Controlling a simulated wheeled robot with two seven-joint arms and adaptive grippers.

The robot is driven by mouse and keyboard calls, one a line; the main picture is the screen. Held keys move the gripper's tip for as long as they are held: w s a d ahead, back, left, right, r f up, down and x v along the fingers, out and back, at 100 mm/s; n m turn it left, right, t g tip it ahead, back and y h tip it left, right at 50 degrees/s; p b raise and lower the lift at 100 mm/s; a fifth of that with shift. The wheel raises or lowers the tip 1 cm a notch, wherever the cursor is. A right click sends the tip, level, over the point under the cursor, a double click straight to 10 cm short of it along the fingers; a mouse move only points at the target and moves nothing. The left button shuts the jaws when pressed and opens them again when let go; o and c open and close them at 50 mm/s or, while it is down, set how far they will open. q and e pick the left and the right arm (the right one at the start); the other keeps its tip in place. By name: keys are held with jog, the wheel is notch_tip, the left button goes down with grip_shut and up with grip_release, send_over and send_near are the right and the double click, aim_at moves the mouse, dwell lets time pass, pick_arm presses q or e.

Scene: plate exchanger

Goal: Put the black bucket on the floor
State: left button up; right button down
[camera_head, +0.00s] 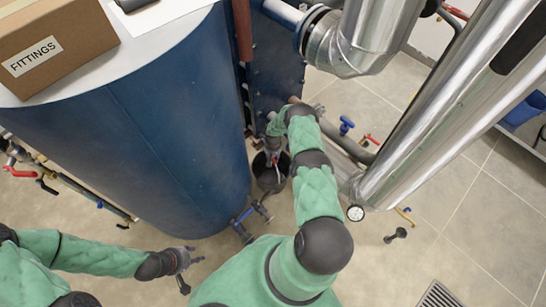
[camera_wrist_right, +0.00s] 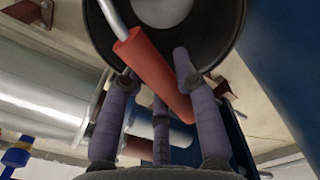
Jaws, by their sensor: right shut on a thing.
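The black bucket (camera_head: 270,183) is in the middle of the head view, in the gap between the blue tank and my right arm. Its wire handle has a red grip (camera_wrist_right: 150,72), which shows in the right wrist view with the dark round bucket (camera_wrist_right: 206,52) beyond it. My right gripper (camera_head: 273,149) is shut on this red grip, with its fingers on both sides (camera_wrist_right: 155,80). I cannot tell whether the bucket's base touches the floor. My left gripper (camera_head: 190,270) is open and empty, low at the front of the tank.
The large blue tank (camera_head: 165,140) fills the left, with a cardboard FITTINGS box (camera_head: 55,40) on top. Valves (camera_head: 250,220) stick out near the bucket. Silver pipes (camera_head: 440,110) stand to the right.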

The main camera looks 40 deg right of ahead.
jog(key=shift+f, duration=0.35)
jog(key=c, duration=0.9)
grip_release()
jog(key=shift+o, duration=0.2)
jog(key=shift+r, duration=0.1)
